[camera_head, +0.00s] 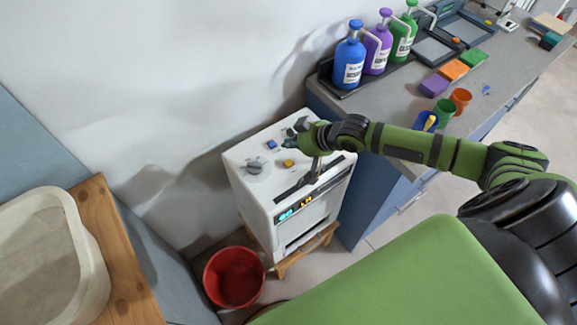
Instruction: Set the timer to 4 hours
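A white box-shaped machine (240,190) stands on a small wooden stand. Its top carries a round grey knob (255,167), a small blue button (272,144) and a yellow button (288,163). Its front has a cyan lit display (286,215) and an orange lit display (306,201); their digits are too small to read surely. My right gripper (291,140) is over the back right of the machine's top, close to the blue and yellow buttons. Its fingers are small and partly hidden, so contact and opening cannot be told. My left gripper is out of view.
A red bucket (234,278) stands on the floor left of the machine. The grey counter (480,105) at right holds blue (350,62), purple and green bottles, sponges and cups. A white basin (75,250) is at far left. A wall is behind the machine.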

